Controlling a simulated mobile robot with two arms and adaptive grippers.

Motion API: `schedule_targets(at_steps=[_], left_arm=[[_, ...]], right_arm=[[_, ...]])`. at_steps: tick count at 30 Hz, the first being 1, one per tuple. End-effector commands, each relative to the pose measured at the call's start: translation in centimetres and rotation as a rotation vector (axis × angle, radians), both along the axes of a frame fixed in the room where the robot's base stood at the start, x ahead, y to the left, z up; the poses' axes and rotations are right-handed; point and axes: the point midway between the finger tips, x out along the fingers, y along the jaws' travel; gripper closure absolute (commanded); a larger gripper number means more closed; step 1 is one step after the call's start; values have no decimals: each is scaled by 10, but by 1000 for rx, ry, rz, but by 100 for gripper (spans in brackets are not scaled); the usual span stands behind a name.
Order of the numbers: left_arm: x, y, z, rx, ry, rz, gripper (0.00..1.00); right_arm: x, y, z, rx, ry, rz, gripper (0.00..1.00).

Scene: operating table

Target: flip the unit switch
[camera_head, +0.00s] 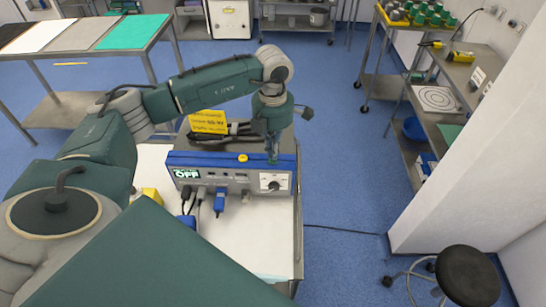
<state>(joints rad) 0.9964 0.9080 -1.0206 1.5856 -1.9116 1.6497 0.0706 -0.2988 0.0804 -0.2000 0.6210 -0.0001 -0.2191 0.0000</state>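The unit (231,178), a box with a blue top edge and a grey front panel, stands on the white cart. Its small display (187,173) reads OFF in green. A white plate with a dark knob or switch (273,183) is at the right end of the front panel; its exact position is too small to tell. My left gripper (272,158) points down at the unit's top edge, just above that plate. Its fingers are small and dark, and whether they are apart or touch the unit is unclear. My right gripper is not in view.
Cables with a blue plug (220,200) hang from the unit's front. A yellow sign (208,122) stands behind it. A black stool (467,276) stands at the lower right.

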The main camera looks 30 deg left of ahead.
Motion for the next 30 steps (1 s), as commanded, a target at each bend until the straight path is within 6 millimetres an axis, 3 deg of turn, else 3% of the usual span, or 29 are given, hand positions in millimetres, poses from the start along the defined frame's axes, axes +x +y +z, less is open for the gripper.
schedule_targets(at_steps=[30], left_arm=[[0,0,-16,0,0,0,100]], right_arm=[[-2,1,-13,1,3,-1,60]])
